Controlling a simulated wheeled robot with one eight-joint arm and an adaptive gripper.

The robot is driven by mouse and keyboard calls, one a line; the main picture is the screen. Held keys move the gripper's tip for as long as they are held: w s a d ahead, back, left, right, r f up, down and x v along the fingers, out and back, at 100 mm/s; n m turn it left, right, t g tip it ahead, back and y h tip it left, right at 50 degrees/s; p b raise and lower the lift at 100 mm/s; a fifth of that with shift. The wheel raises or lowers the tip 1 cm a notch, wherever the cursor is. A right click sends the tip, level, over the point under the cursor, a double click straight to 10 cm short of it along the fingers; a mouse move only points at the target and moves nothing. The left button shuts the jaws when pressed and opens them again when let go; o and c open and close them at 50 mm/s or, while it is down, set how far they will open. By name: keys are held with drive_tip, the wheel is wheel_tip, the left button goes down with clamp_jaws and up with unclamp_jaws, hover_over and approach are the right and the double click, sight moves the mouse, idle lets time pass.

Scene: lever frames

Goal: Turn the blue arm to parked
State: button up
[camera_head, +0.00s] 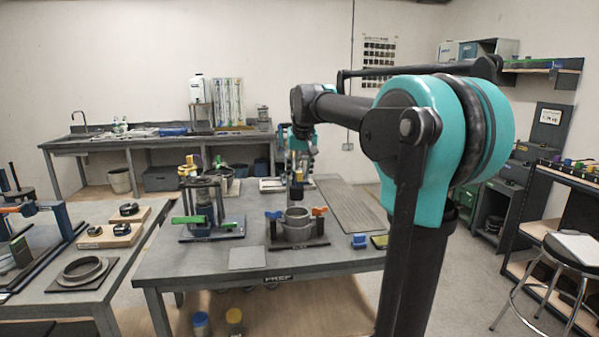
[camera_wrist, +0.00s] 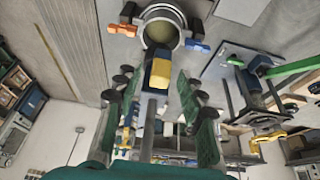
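The blue arm (camera_head: 274,214) is a short blue lever on the left side of a grey round fitting (camera_head: 297,224) on the middle table. An orange arm (camera_head: 319,211) sits on the fitting's other side. In the wrist view the blue arm (camera_wrist: 197,47) is right of the ring-shaped fitting (camera_wrist: 163,27), and the orange arm (camera_wrist: 122,29) is left. My gripper (camera_head: 297,185) hangs just behind the fitting in the head view, apart from the blue arm. Its fingers (camera_wrist: 160,92) are spread. A blue-and-yellow block (camera_wrist: 158,70) shows between them; whether they touch it is unclear.
A fixture with green handles (camera_head: 205,215) stands left of the fitting. A flat grey plate (camera_head: 247,258) lies in front, and a small blue block (camera_head: 359,241) at the right. A ribbed panel (camera_head: 350,205) covers the table's back right. Another table (camera_head: 100,287) stands left.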

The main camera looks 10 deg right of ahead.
clamp_jaws()
idle(0.4)
